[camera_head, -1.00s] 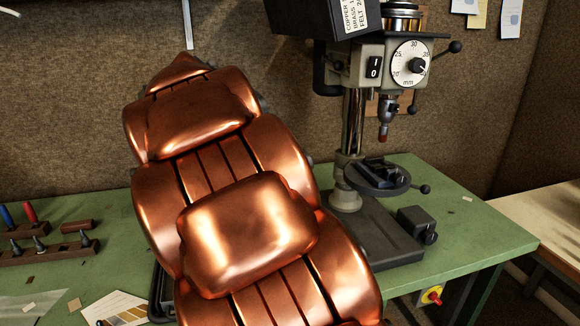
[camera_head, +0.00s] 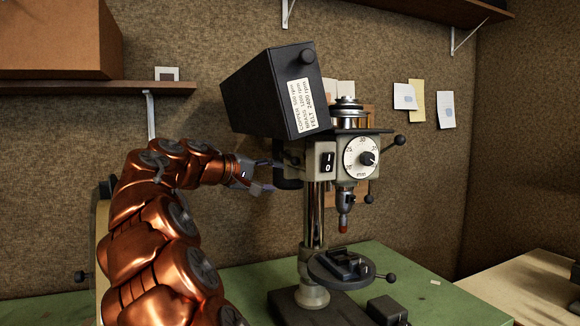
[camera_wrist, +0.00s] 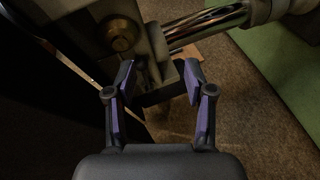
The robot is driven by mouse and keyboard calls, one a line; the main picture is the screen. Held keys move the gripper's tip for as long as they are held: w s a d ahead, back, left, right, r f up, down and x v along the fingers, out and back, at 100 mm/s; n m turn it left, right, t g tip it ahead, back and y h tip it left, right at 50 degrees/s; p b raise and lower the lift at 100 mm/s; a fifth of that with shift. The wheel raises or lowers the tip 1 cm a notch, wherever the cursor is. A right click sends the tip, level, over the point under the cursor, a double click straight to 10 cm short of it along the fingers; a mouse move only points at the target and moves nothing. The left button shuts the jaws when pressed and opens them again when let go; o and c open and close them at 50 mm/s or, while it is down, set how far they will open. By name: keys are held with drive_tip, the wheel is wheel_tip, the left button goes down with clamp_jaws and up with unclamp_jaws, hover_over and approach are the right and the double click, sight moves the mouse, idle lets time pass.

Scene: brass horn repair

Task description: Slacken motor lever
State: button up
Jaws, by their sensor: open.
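The drill press (camera_head: 342,160) stands on the green bench, with its black belt cover (camera_head: 272,92) tilted up. My gripper (camera_head: 272,175) is at the left side of the press head, beside a black curved part (camera_head: 288,180). In the wrist view my gripper (camera_wrist: 160,80) is open, its two fingers spread apart. A dark block (camera_wrist: 166,92) shows beyond and between the fingertips; I cannot tell if they touch it. A round brass knob (camera_wrist: 118,34) lies just past the left finger. I cannot make out for sure which part is the motor lever.
The chrome column (camera_wrist: 207,27) runs to the upper right in the wrist view. The press table (camera_head: 345,265) with a small vice is below the head. A shelf (camera_head: 100,88) with a brown box (camera_head: 60,38) hangs at the left. The raised cover is close above my gripper.

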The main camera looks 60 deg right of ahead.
sight(289, 158)
drive_tip(key=w+d+r+h+p, duration=0.1)
drive_tip(key=w+d+r+h, duration=0.1)
drive_tip(key=d, duration=1)
drive_tip(key=shift+n, duration=0.4)
clamp_jaws()
idle(0.5)
